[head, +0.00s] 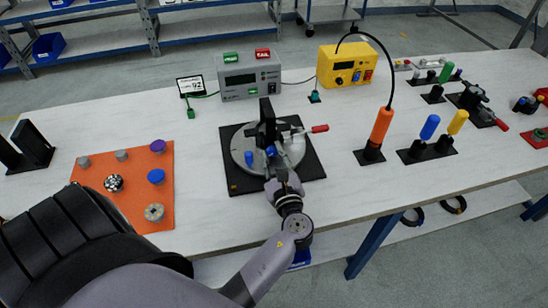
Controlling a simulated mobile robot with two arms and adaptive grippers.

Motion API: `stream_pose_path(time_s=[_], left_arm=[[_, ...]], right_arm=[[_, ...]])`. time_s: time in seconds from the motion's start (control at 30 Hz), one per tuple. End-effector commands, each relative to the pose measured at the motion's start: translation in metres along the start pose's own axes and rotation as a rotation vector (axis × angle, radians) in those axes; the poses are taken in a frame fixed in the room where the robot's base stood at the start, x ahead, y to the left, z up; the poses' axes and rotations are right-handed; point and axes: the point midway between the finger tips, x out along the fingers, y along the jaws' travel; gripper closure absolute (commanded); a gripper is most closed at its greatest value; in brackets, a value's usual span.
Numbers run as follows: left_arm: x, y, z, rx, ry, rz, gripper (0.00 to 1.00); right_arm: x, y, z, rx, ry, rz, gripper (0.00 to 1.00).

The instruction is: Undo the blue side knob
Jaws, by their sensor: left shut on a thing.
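A round grey fixture (293,152) with a black upright (267,112) stands on a black square base (308,170) in the middle of the table. The blue side knob (271,151) shows small at the near side of the upright. Another blue piece (249,158) sits just left of it. My left gripper (271,160) reaches in from the near side and is shut on the blue side knob. Its fingertips partly hide the knob and are hard to make out against the fixture. My right gripper is not in view.
A red-handled clamp (318,129) sticks out right of the fixture. An orange mat (134,207) with several round parts lies left. A grey tester (249,80) and a yellow supply (346,72) stand behind. An orange-handled tool (380,126) stands right.

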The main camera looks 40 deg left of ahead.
Motion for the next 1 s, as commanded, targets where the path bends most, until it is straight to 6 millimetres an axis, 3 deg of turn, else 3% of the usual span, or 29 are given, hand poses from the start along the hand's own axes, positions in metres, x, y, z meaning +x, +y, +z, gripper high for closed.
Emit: stream_pose_path(time_s=[0.03,0.23,0.6,0.63,0.9,1.0], left_arm=[[0.000,0.002,-0.004,-0.064,-0.003,-0.001,1.00],[0.000,0.002,-0.002,-0.275,-0.002,-0.001,1.00],[0.000,0.001,0.000,-0.317,-0.002,-0.001,1.00],[0.000,0.001,0.000,-0.317,-0.002,-0.001,0.73],[0.000,0.001,0.000,-0.315,-0.002,-0.001,0.55],[0.000,0.001,0.000,-0.315,-0.001,0.000,0.54]], right_arm=[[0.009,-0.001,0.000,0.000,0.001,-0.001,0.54],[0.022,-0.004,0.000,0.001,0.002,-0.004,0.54],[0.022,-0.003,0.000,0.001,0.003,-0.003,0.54],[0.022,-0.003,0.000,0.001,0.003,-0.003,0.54],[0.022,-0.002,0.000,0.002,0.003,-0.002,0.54],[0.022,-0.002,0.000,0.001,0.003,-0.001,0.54]])
